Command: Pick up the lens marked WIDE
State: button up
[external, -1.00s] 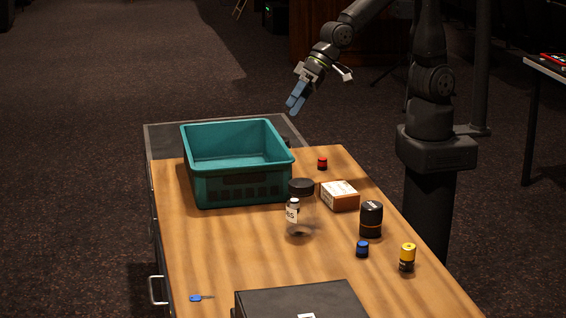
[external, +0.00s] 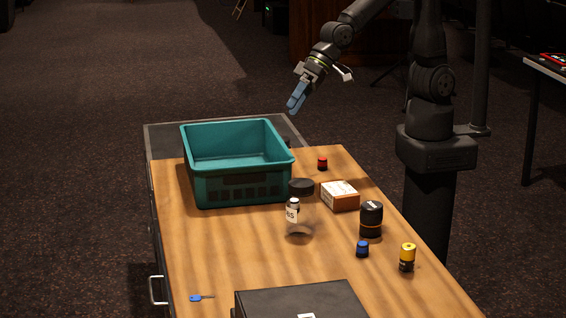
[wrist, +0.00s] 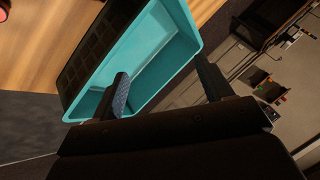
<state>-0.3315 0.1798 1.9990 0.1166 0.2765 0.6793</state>
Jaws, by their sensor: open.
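A black lens-like cylinder with an orange ring (external: 371,219) stands upright near the right side of the wooden table in the external view. Its marking is too small to read, so I cannot tell whether it says WIDE. My gripper (external: 296,104) is in the air beyond the far end of the table, well away from the cylinder, and empty. In the wrist view its two fingers (wrist: 166,88) are apart, with the teal bin behind them. The black cylinder does not show in the wrist view.
The teal bin (external: 236,194) stands at the table's far left. A clear jar (external: 300,215), an orange-and-white box (external: 340,195), and red (external: 322,163), blue (external: 362,249) and yellow (external: 407,256) small items surround the cylinder. A black case (external: 300,300) and blue key (external: 198,298) lie in front.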

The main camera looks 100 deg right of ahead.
jog(key=n+g+h, duration=0.3)
jog(key=n+g, duration=0.4)
jog(key=n, duration=1.6)
send_over(371, 220)
jog(key=d, duration=0.2)
notch_tip(371, 220, down, 2)
jog(key=f, duration=1.1)
jog(key=s+f, duration=0.1)
jog(key=f, duration=0.5)
jog(key=shift+d+f, duration=0.2)
jog(key=shift+d, duration=0.05)
jog(key=c, duration=1.3)
jog(key=shift+r, duration=0.1)
jog(key=shift+r, duration=0.1)
